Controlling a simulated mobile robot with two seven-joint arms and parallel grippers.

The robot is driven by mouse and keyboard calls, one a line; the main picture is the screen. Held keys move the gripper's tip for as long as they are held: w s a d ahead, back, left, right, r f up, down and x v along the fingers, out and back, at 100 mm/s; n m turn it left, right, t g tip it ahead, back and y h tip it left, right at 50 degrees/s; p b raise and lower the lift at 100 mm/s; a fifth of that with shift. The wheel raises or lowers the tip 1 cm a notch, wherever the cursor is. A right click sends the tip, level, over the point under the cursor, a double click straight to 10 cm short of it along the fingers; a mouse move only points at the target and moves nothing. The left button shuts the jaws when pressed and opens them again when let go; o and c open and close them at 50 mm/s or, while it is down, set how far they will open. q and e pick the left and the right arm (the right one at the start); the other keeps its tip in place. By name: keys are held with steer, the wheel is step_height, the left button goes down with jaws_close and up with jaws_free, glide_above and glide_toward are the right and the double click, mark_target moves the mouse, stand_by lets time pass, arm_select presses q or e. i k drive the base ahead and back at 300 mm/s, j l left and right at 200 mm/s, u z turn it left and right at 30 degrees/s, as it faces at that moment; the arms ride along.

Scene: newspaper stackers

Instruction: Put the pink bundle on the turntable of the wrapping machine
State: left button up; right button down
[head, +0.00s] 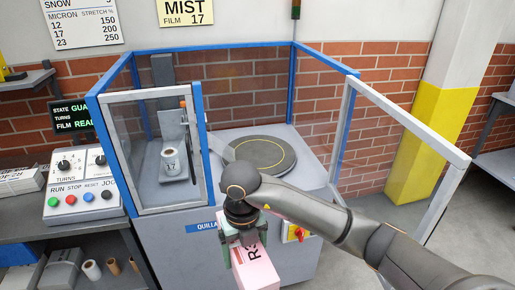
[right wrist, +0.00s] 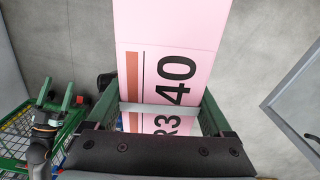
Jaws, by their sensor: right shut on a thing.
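The pink bundle (head: 258,272), a long block printed with R3 40, is held in my right gripper (head: 243,240). In the right wrist view the bundle (right wrist: 170,45) lies between the green fingers with a pale band across it. In the head view it hangs in front of the wrapping machine (head: 160,240), outside its frame. The round grey turntable (head: 258,154) with a yellow ring is bare, up and behind my gripper. My left gripper (right wrist: 57,98) shows at the left of the right wrist view, its green fingers apart and empty; it is outside the head view.
A blue-framed glass enclosure surrounds the turntable, with a film roll (head: 171,160) at its left. A clear door (head: 397,140) stands swung open at the right. A control box (head: 80,185) sits on the left bench. A green wire cart (right wrist: 20,130) is beside my left gripper.

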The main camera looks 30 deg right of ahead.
mark_target(259, 153)
steer(key=i+l, duration=0.3)
steer(key=i, duration=0.25)
steer(key=i+l, duration=0.3)
steer(key=i, duration=0.25)
steer(key=i+l, duration=0.35)
steer(key=i, duration=0.15)
